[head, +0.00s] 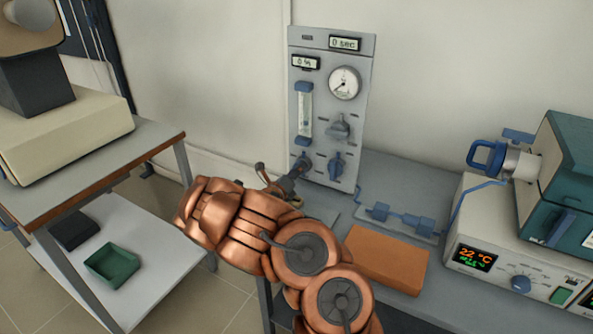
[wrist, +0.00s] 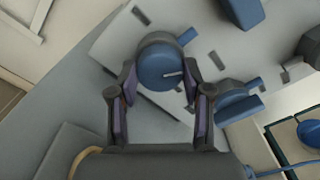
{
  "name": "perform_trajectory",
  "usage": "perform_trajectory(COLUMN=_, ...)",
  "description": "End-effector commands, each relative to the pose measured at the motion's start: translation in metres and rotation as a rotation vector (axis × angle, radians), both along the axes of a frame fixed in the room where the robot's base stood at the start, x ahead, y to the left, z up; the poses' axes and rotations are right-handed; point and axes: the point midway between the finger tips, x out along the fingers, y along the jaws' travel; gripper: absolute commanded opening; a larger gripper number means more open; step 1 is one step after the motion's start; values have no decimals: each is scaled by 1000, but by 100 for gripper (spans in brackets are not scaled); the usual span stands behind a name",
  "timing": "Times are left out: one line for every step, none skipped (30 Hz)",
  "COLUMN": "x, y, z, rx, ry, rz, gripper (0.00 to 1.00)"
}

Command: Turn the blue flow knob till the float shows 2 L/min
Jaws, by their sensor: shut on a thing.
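The blue flow knob (wrist: 158,62) is a round cap with a pale mark, low on the grey gas panel (head: 320,60). In the head view the knob (head: 302,159) is partly hidden by my gripper (head: 291,176). In the wrist view my gripper (wrist: 160,82) has one finger on each side of the knob and is shut on it. The flow tube (head: 304,113) with blue end fittings stands upright above the knob. Its float and scale are too small to read.
The panel has two displays, a round gauge (head: 345,83), a grey knob (head: 339,127) and another blue knob (head: 337,164) close by on the right.

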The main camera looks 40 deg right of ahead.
Motion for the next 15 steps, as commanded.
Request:
perform_trajectory(x=1, y=0, z=2, rx=-6, ry=13, rz=1, gripper=14)
perform_trajectory(x=1, y=0, z=2, rx=-9, ry=21, rz=1, gripper=14)
perform_trajectory(x=1, y=0, z=2, rx=-12, ry=32, rz=1, gripper=14)
perform_trajectory(x=1, y=0, z=2, rx=-14, ry=38, rz=2, gripper=14)
perform_trajectory(x=1, y=0, z=2, rx=-16, ry=42, rz=2, gripper=14)
perform_trajectory(x=1, y=0, z=2, rx=-18, ry=49, rz=2, gripper=14)
perform_trajectory(x=1, y=0, z=2, rx=-19, ry=53, rz=2, gripper=14)
perform_trajectory(x=1, y=0, z=2, rx=-20, ry=56, rz=1, gripper=14)
perform_trajectory(x=1, y=0, z=2, rx=-20, ry=59, rz=2, gripper=14)
perform_trajectory(x=1, y=0, z=2, rx=-22, ry=60, rz=1, gripper=14)
perform_trajectory(x=1, y=0, z=2, rx=-21, ry=61, rz=2, gripper=14)
perform_trajectory(x=1, y=0, z=2, rx=-22, ry=62, rz=2, gripper=14)
perform_trajectory(x=1, y=0, z=2, rx=-22, ry=62, rz=2, gripper=14)
perform_trajectory(x=1, y=0, z=2, rx=-23, ry=62, rz=2, gripper=14)
perform_trajectory(x=1, y=0, z=2, rx=-22, ry=62, rz=2, gripper=14)
